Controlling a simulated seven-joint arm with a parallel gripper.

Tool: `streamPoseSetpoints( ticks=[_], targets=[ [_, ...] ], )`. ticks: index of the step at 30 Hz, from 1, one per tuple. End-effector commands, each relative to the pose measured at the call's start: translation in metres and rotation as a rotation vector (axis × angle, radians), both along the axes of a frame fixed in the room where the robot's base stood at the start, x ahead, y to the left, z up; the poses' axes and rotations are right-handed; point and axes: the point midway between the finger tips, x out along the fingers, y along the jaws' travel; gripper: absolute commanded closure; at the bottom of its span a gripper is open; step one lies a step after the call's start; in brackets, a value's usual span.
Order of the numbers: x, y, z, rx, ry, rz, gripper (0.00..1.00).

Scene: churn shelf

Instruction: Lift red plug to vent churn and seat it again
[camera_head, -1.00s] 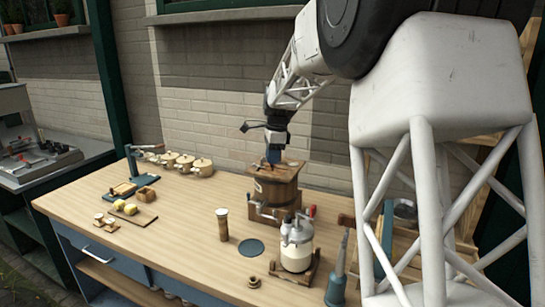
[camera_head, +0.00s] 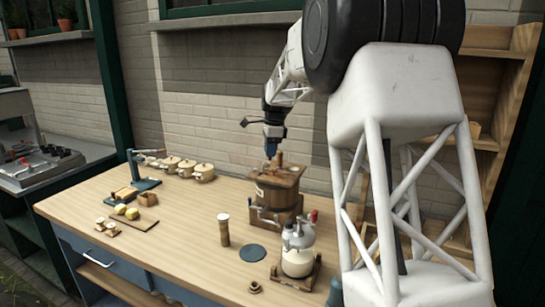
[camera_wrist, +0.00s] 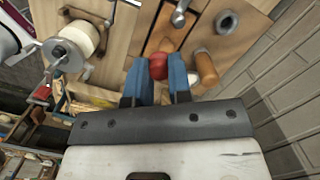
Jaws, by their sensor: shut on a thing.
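The wooden churn (camera_head: 273,193) stands upright at the back right of the bench. My gripper (camera_head: 270,153) is above its square lid (camera_head: 285,178). In the wrist view, my gripper (camera_wrist: 158,75) has its blue fingers shut on the red plug (camera_wrist: 158,66), with its round red top between the tips. The lid (camera_wrist: 185,50) lies below and beyond the fingers.
A glass jar with a metal top (camera_head: 297,258) stands in front of the churn, by a dark round mat (camera_head: 252,252) and an upright wooden cylinder (camera_head: 224,230). Several lidded pots (camera_head: 187,167) line the back. The bench's front middle is clear.

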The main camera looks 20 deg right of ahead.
Motion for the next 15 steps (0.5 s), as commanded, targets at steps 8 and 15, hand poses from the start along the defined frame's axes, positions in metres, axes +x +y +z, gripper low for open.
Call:
streamPoseSetpoints(
  ticks=[8,15],
  targets=[
    [0.046,-0.009,0.005,-0.001,0.0,-0.002,1.0],
    [0.075,-0.014,0.007,-0.001,-0.001,-0.003,1.0]
  ],
)
